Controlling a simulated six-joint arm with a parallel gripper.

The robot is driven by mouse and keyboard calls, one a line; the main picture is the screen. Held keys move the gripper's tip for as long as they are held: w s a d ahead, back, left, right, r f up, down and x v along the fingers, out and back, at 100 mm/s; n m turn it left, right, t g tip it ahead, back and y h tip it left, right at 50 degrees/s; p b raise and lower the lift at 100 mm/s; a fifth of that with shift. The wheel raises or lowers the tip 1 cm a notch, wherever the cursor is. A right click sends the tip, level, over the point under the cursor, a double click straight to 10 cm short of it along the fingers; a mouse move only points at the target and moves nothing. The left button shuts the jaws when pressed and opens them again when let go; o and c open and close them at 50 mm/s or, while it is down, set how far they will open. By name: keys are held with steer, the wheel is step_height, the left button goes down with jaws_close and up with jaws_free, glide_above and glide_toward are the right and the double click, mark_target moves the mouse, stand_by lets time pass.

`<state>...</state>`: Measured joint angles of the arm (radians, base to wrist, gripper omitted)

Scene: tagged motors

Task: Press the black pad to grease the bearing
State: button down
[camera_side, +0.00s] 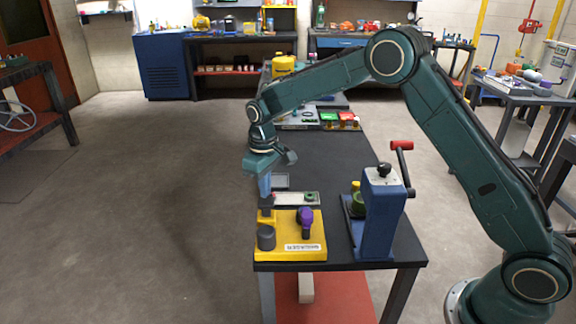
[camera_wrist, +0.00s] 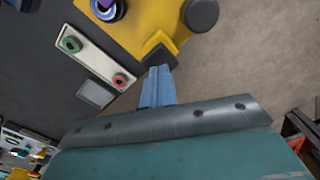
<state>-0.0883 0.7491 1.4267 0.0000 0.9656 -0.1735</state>
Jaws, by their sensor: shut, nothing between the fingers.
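My gripper (camera_side: 266,200) points straight down with its blue fingers together and empty. It is over the back left corner of the yellow fixture (camera_side: 290,245). A small black pad (camera_wrist: 160,56) sits at that corner, right at the fingertips (camera_wrist: 158,70) in the wrist view. The fingers cover part of the pad, and I cannot tell whether they touch it. A dark grey cylinder (camera_side: 266,238) stands on the fixture in front of the pad. A purple part (camera_side: 306,217), which shows as a ring in the wrist view (camera_wrist: 107,8), sits on the fixture's right side.
A pale tray (camera_side: 290,199) with a green ring (camera_side: 310,196) and a red ring (camera_wrist: 119,79) lies behind the fixture. A blue press (camera_side: 382,215) with a red-handled lever (camera_side: 402,146) stands to the right. Coloured bins (camera_side: 340,120) are at the bench's far end.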

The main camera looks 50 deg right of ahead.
mark_target(266, 200)
steer(key=shift+f, duration=0.1)
stand_by(0.6)
steer(key=shift+f, duration=1.8)
steer(key=shift+r, duration=1.9)
steer(key=shift+f, duration=0.2)
steer(key=shift+f, duration=1.7)
steer(key=shift+r, duration=1.9)
